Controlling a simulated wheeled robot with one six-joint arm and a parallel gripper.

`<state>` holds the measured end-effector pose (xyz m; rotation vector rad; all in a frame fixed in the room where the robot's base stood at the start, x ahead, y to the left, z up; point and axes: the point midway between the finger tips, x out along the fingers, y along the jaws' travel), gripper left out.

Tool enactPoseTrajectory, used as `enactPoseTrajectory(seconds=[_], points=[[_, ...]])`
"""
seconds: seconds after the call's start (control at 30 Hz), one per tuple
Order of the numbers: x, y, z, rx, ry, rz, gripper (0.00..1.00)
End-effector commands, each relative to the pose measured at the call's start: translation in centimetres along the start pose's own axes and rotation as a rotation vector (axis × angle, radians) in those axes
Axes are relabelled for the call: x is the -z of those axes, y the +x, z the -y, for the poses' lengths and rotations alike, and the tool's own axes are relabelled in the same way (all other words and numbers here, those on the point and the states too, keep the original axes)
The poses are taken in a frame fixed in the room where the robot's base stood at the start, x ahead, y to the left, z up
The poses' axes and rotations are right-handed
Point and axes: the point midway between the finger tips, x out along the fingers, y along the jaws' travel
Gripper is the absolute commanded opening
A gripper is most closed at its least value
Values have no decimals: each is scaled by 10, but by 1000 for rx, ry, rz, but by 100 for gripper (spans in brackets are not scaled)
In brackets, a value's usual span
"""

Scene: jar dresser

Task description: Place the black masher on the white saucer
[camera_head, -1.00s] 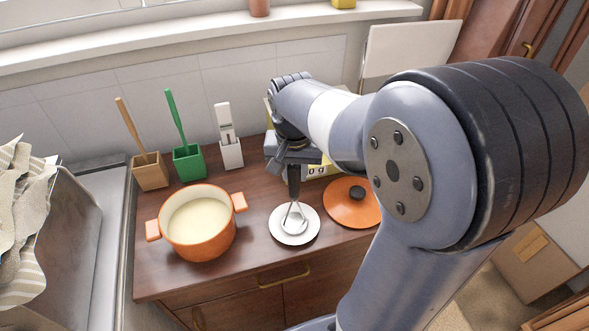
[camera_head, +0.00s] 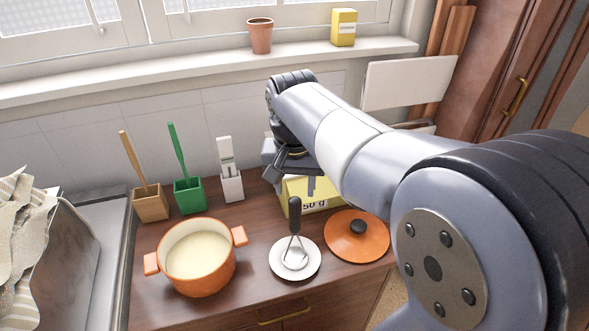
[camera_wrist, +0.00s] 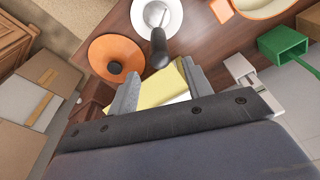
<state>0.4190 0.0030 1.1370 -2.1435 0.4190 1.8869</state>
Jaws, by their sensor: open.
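The black masher (camera_head: 294,220) stands on the white saucer (camera_head: 312,271), its metal head on the plate and its black handle pointing up. In the wrist view the masher's handle (camera_wrist: 159,48) points toward the camera, and part of the saucer (camera_wrist: 174,24) shows around the head. My gripper (camera_head: 297,182) is open and empty, above and behind the masher, apart from its handle. In the wrist view the two fingers of my gripper (camera_wrist: 160,88) are spread, with the handle beyond their tips.
A yellow box (camera_head: 322,197) sits behind the saucer, under my gripper. An orange lid (camera_head: 343,246) lies right of the saucer, an orange pot (camera_head: 200,270) left. Wooden (camera_head: 151,207), green (camera_head: 189,196) and white (camera_head: 232,187) holders line the back wall.

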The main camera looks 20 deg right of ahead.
Motion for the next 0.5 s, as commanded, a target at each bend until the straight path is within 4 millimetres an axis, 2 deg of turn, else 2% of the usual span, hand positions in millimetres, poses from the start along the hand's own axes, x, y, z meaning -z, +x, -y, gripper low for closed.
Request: enactPoseTrajectory(seconds=[0.1, 0.2, 0.33, 0.5], points=[[0, -24, 0, 2, 0, -3, 48], [1, -38, 0, 1, 0, -3, 48], [0, -48, 0, 0, 0, 0, 48], [0, -51, 0, -1, 0, 1, 48]])
